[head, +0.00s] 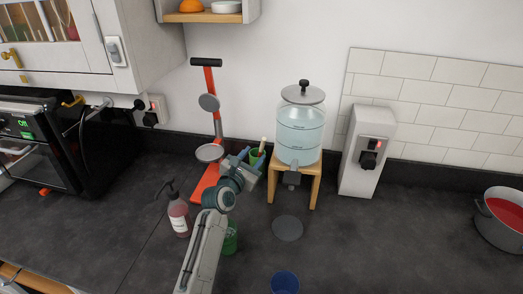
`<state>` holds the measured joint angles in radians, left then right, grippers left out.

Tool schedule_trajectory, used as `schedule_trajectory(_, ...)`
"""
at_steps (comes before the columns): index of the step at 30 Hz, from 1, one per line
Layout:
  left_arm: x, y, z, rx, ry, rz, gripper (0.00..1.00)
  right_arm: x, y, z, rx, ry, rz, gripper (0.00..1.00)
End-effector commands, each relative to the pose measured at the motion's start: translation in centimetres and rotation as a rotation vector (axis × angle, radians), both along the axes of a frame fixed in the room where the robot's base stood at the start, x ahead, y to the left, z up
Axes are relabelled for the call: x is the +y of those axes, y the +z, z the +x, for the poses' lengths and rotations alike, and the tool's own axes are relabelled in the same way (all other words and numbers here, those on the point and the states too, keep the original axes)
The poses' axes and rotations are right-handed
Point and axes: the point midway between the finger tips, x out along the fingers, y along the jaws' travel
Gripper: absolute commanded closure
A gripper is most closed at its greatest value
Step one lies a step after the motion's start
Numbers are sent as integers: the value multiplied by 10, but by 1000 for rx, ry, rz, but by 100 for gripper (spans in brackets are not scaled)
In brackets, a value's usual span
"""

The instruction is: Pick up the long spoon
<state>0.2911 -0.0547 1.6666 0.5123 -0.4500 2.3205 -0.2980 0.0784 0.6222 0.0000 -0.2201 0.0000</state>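The spoon's lower part is hidden. My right gripper is out of view.
A water dispenser (300,128) on a wooden stand (315,180) is just right. An orange stand (205,184) and a soap bottle (179,215) are left. A green container (230,238) is partly behind my arm.

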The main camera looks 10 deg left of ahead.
Motion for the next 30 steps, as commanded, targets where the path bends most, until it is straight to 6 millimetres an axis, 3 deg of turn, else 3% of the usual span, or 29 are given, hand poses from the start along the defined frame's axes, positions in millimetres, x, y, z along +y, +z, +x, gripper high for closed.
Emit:
schedule_trajectory(12,-7,-5,49,0,1,-2,60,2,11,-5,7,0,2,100)
schedule_trajectory(22,-9,-7,55,1,1,-1,60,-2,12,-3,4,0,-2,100)
schedule_trajectory(28,-8,-7,55,1,1,-1,100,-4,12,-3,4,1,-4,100)
schedule_trajectory(30,-9,-7,55,1,1,-1,100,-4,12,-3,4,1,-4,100)
